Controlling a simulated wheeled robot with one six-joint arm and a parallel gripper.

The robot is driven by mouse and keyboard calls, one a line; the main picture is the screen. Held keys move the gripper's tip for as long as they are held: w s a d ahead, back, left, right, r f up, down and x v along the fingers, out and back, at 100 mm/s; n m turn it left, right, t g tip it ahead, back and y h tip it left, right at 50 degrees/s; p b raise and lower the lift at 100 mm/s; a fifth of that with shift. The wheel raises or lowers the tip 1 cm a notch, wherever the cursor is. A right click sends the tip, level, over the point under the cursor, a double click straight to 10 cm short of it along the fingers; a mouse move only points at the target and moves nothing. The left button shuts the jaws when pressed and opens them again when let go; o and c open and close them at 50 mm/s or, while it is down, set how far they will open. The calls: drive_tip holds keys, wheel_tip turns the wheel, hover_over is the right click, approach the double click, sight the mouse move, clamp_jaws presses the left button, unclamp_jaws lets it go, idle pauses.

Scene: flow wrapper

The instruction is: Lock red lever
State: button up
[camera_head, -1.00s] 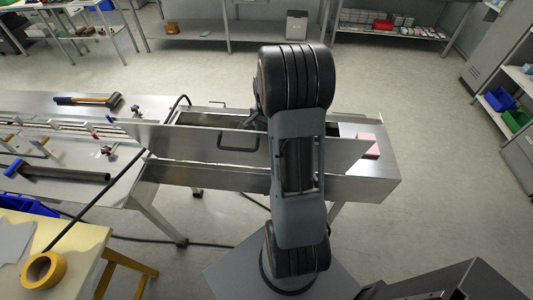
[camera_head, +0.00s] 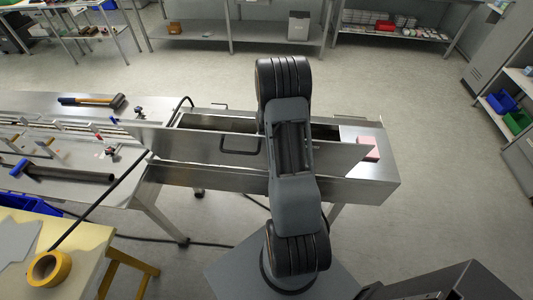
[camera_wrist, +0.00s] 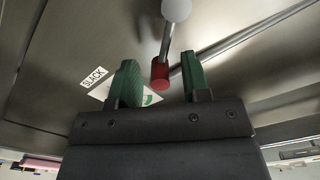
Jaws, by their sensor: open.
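The red lever (camera_wrist: 160,74) shows in the wrist view as a metal rod with a red sleeve at one end and a pale grey ball at the other. The red end lies between the two green fingers of my gripper (camera_wrist: 159,61), with visible gaps on both sides in the picture. The gripper is open and holds nothing. I cannot tell how far the lever is from the fingers in depth. In the head view my own arm hides the gripper, and I cannot make out the lever there.
A label reading BLACK (camera_wrist: 93,77) is on the metal surface beside the left finger. In the head view, the steel machine (camera_head: 375,190) has a raised panel with a black handle (camera_head: 240,151). A hammer (camera_head: 92,100) lies at left; yellow tape (camera_head: 50,268) is on the front table.

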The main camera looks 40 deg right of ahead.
clamp_jaws()
drive_tip(key=shift+s+f+m+b, duration=0.2)
drive_tip(key=shift+m+b, duration=0.2)
drive_tip(key=shift+b, duration=0.2)
drive_tip(key=shift+s+a+r+m+b, duration=0.15)
drive_tip(key=shift+s+m+b, duration=0.2)
drive_tip(key=shift+m, duration=0.35)
unclamp_jaws()
drive_tip(key=shift+r, duration=0.1)
